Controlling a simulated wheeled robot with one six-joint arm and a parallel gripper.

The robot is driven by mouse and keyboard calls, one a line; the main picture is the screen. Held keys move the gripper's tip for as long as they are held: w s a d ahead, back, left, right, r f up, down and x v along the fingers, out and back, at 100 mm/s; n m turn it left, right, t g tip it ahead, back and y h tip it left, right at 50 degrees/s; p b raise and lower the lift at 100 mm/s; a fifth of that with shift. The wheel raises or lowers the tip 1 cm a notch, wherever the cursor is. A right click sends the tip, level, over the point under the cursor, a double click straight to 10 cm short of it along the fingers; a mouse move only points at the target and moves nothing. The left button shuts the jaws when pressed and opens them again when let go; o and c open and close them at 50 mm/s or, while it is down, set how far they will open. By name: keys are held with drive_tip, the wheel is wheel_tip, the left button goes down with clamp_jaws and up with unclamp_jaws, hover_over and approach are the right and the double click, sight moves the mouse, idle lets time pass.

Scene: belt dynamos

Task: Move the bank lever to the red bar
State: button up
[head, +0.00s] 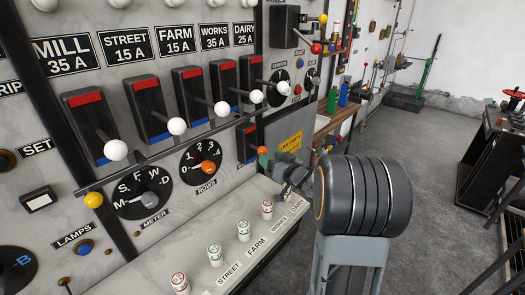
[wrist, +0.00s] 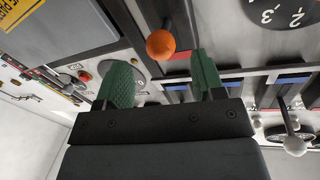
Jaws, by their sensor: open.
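A lever with an orange ball knob (wrist: 160,44) is in front of my gripper in the wrist view; I take it for the bank lever, though no such label is readable. In the head view its knob (head: 262,150) shows small at the fingertips, beside a dark plate (head: 246,143) low on the panel. A red bar (wrist: 179,55) shows close to the knob in the wrist view. My gripper (wrist: 160,75) is open, with one green finger on each side of the knob's line. I cannot tell whether either finger touches it.
Several white-knobbed levers (head: 177,126) on red-and-blue plates line the panel above. A long rail (head: 165,152) runs beneath them. An orange-knobbed dial (head: 207,167) is to the left. A ledge with small labelled fuses (head: 243,230) lies below. Open floor (head: 425,150) is to the right.

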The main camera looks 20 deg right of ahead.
sight(265, 153)
drive_tip(key=shift+p+x, duration=0.3)
drive_tip(key=shift+x, duration=2.55)
clamp_jaws()
drive_tip(key=shift+a+r, duration=0.1)
